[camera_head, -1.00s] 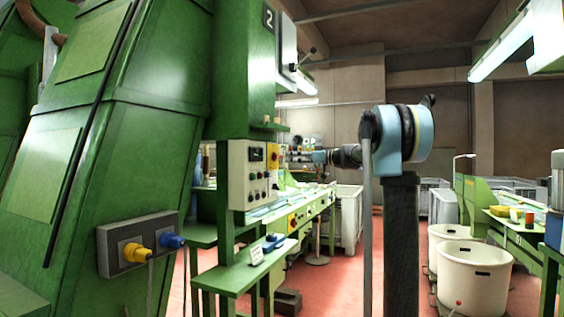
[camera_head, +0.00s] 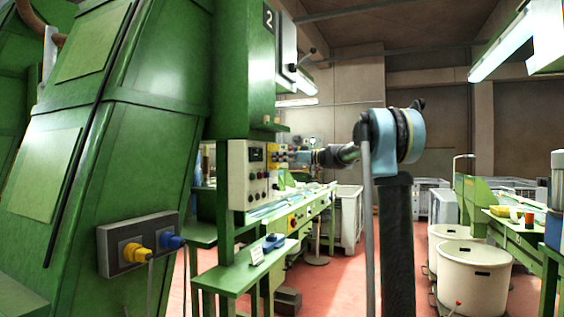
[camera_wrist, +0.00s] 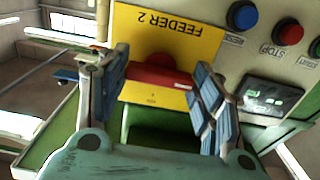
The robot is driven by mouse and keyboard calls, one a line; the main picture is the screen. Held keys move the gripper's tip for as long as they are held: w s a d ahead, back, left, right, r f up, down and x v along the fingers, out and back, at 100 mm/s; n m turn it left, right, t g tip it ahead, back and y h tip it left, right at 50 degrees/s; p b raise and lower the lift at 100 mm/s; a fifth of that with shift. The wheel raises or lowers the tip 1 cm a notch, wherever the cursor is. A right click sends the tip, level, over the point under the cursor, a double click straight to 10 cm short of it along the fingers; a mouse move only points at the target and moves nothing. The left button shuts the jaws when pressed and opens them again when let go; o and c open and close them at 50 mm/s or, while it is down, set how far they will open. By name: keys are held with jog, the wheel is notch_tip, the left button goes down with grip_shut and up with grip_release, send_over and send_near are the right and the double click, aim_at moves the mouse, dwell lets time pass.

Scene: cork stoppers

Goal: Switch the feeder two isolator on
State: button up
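The feeder two isolator is a yellow plate (camera_wrist: 165,38) lettered "FEEDER 2", upside down in the wrist view, with a red handle (camera_wrist: 158,80) below the lettering. The handle lies roughly crosswise in that picture; its on or off position is not readable. My gripper (camera_wrist: 160,91) is open, with one blue-padded finger on each side of the handle. Whether either finger touches it I cannot tell. In the head view my gripper (camera_head: 286,156) is right at the yellow isolator (camera_head: 272,153) on the panel's right side and partly covers it.
The pale control panel (camera_head: 240,179) carries several buttons. In the wrist view a blue button (camera_wrist: 243,16), a red stop button (camera_wrist: 288,33) and a dark display (camera_wrist: 268,97) sit beside the isolator. A green bench (camera_head: 240,277) stands below the panel.

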dwell(0.4)
jog(key=shift+w+d+m, duration=0.1)
jog(key=shift+m, duration=8.9)
jog(key=o, duration=1)
jog(key=shift+f, duration=0.1)
jog(key=shift+o, duration=0.2)
